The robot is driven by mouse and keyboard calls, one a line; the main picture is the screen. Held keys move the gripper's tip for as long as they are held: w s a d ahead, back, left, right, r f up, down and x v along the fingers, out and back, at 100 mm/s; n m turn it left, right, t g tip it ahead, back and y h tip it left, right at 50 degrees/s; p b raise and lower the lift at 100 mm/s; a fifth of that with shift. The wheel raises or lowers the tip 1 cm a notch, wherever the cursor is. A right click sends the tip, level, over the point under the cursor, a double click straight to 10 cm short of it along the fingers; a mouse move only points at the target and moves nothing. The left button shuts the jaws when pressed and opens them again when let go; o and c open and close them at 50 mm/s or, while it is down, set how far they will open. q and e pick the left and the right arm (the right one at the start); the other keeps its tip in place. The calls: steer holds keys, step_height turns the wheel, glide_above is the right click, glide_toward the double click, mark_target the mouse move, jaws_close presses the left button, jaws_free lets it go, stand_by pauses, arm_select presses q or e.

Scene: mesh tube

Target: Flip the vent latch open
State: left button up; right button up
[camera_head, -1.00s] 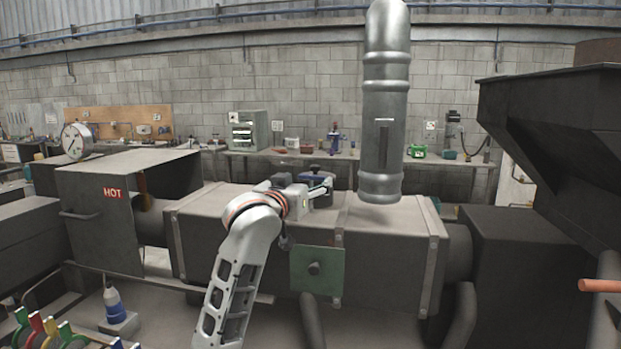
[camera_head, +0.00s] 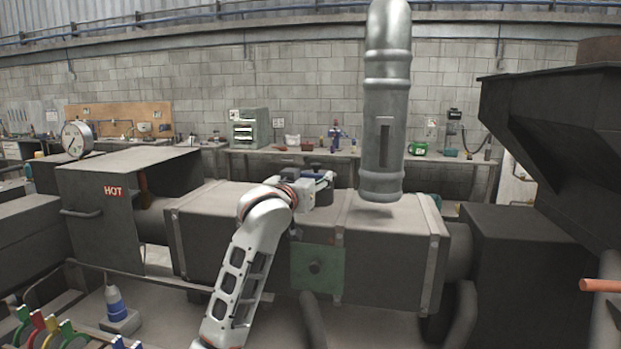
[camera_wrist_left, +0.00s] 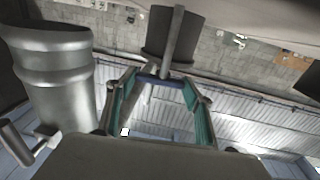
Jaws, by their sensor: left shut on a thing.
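The vent is a short dark cylinder on top of the long grey duct box, and it shows best in the left wrist view (camera_wrist_left: 157,32). A grey lever (camera_wrist_left: 178,42) runs along the cylinder and meets a blue crossbar (camera_wrist_left: 160,81); I take these for the latch. My left gripper (camera_head: 322,181) is at the vent on the box top, beside the hanging metal pipe. In the left wrist view its teal-padded fingers (camera_wrist_left: 162,84) are spread, with the blue bar held between their tips. In the head view, the gripper partly hides the latch. My right gripper is not in view.
A thick metal pipe (camera_head: 385,120) hangs just right of the gripper, close above the duct box (camera_head: 390,232). A dark hopper (camera_head: 560,150) stands at right.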

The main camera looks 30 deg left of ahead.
arm_select(q)
steer(key=shift+n+y, duration=0.8)
steer(key=shift+y, duration=0.4)
steer(key=o, duration=1.1)
steer(key=shift+d, duration=0.1)
steer(key=shift+v, duration=3.75)
steer(key=shift+r, duration=0.15)
